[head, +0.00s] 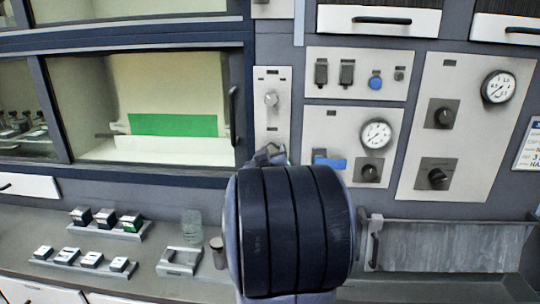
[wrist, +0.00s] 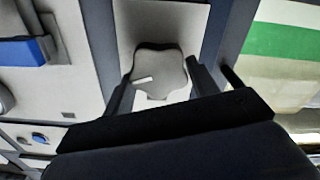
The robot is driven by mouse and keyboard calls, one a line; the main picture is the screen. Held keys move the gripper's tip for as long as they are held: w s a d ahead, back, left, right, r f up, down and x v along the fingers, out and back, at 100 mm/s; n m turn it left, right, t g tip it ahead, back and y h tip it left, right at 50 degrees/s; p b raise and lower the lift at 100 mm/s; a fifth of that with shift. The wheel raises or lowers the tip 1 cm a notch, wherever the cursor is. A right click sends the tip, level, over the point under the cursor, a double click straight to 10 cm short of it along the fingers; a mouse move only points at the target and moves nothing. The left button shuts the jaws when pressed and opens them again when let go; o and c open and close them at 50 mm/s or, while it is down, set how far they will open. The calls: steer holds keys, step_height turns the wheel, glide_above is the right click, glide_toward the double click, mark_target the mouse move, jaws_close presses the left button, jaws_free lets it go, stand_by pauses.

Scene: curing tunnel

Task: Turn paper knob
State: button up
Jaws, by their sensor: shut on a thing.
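A light grey lobed knob (wrist: 157,62) with a white pointer line shows in the wrist view, on a pale plate. I take it to be the paper knob. My gripper (wrist: 160,78) has one dark finger on each side of it and is shut on it. The pointer line lies nearly level in the wrist view, toward the left of the knob. In the head view my gripper (head: 268,154) is at the lower part of a narrow pale panel (head: 273,125), and my arm hides what it holds. Another light knob (head: 271,99) sits higher on that panel.
Left of the gripper is a glazed cabinet with a handle (head: 233,115) and a green strip (head: 173,125) inside. To the right are panels with a blue button (head: 375,82), gauges (head: 376,134) and dark knobs (head: 438,177). Small boxes (head: 105,217) stand on the counter below.

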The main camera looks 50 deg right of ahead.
steer(key=shift+c, duration=0.7)
steer(key=shift+m+b, duration=0.3)
steer(key=shift+s+d+f+m+b, duration=0.1)
steer(key=shift+m+b, duration=1.8)
steer(key=shift+m, duration=1.35)
steer(key=shift+s+d+m+b, duration=0.1)
steer(key=shift+m+b, duration=1.75)
steer(key=shift+m, duration=1.4)
